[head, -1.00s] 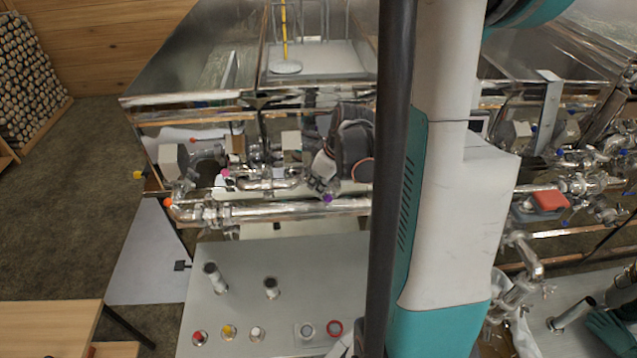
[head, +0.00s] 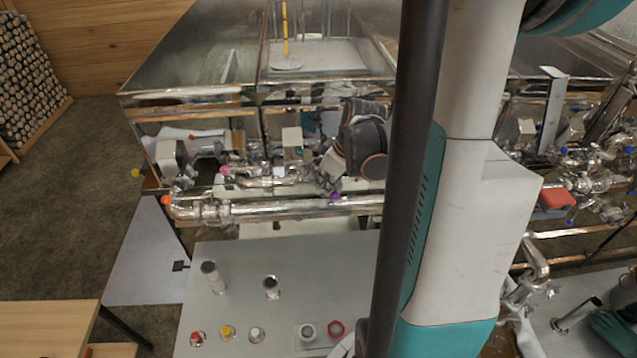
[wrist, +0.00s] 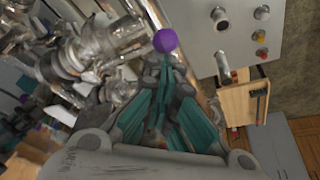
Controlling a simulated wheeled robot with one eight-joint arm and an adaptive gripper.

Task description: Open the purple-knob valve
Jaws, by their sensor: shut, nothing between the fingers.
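The purple knob (wrist: 165,41) shows in the wrist view just beyond the fingertips of my gripper (wrist: 166,62). The fingers are shut with nothing between them. In the picture the fingertips come right up to the knob's lower edge; I cannot tell whether they touch it. In the head view the purple knob (head: 335,196) is a small spot on the steel pipe (head: 290,208) in front of the evaporator. My gripper (head: 330,172) is small there, partly hidden by my wrist, just above and left of the knob.
Other pipe knobs are pink (head: 225,170), orange (head: 166,200) and yellow (head: 135,173). Below the pipe, a grey panel (head: 235,300) carries short metal stubs and coloured caps. More piping with blue knobs and a red block (head: 556,198) lies right. My arm hides the middle.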

